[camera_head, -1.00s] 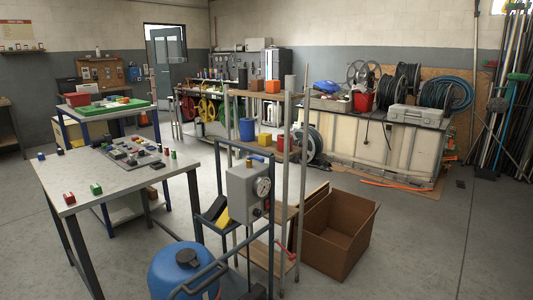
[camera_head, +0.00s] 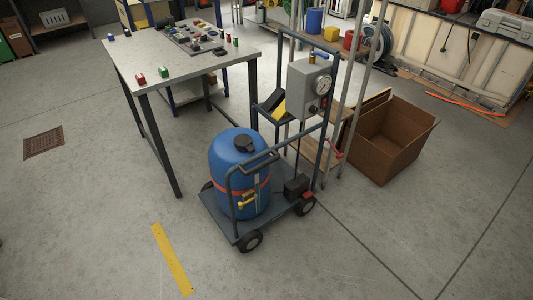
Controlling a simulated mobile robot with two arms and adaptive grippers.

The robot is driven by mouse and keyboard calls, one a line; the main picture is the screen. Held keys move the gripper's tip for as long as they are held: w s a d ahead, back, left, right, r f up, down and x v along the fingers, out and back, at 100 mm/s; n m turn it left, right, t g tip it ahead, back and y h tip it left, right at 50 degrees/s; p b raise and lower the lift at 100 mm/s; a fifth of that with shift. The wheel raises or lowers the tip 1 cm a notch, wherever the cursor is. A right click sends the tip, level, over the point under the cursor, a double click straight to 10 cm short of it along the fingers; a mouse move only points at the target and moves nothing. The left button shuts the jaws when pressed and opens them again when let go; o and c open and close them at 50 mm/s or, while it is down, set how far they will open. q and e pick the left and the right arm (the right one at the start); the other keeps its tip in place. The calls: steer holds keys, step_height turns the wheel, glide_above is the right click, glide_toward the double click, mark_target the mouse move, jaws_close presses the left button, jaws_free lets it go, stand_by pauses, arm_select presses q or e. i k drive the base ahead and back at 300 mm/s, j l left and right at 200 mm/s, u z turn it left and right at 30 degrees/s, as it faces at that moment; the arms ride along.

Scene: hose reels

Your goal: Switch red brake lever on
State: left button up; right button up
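A wheeled cart (camera_head: 222,222) stands in the middle of the floor and carries a blue drum (camera_head: 238,172) with an orange strap. A small red part (camera_head: 308,195) shows low on the cart, beside a black box and above the right wheel. A second red, lever-like part (camera_head: 335,150) shows higher up, by the upright poles right of the cart frame. I cannot tell which of the two is the brake lever, or its position. Neither of my grippers is in view.
A grey box with a gauge (camera_head: 309,85) is mounted on the cart's tall frame. A metal table (camera_head: 130,65) stands behind left. An open cardboard box (camera_head: 390,140) stands right. A yellow floor strip (camera_head: 171,260) lies in front.

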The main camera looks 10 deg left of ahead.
mark_target(339, 155)
steer(key=i+l+u, duration=0.15)
steer(key=u, duration=0.3)
steer(key=i+l+u, duration=0.1)
steer(key=l+u, duration=0.3)
steer(key=i+l+u, duration=0.1)
steer(key=u, duration=0.35)
steer(key=l+u, duration=0.2)
steer(key=l, duration=1.35)
steer(key=i, duration=0.05)
